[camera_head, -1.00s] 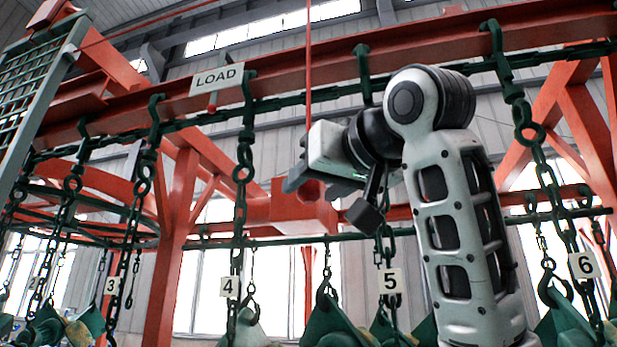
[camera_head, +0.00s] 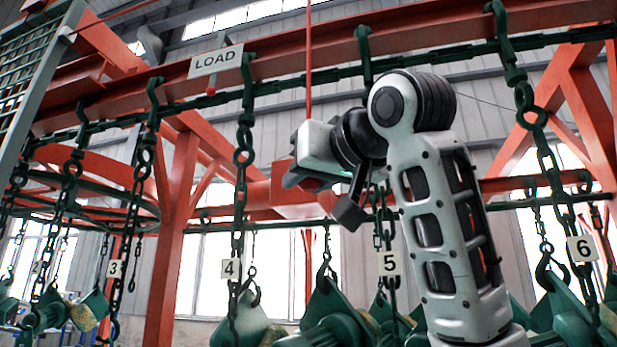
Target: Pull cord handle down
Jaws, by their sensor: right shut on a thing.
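A thin red cord (camera_head: 308,60) hangs straight down from above the top edge, passing in front of the red beam. It ends at my right gripper (camera_head: 306,181), near the middle of the picture. My right gripper is shut on the cord handle. The jaws and the gripper body hide most of the handle, so its shape cannot be made out. My right arm rises from the bottom right and bends over to the gripper. My left gripper is not in view.
A red beam (camera_head: 400,52) with a "LOAD" sign (camera_head: 216,62) crosses above the gripper. Dark green chains with number tags hang on both sides, including chain 4 (camera_head: 243,155) and chain 5 (camera_head: 389,264). Green hoist parts (camera_head: 335,310) hang below. A mesh panel (camera_head: 35,75) stands at the left.

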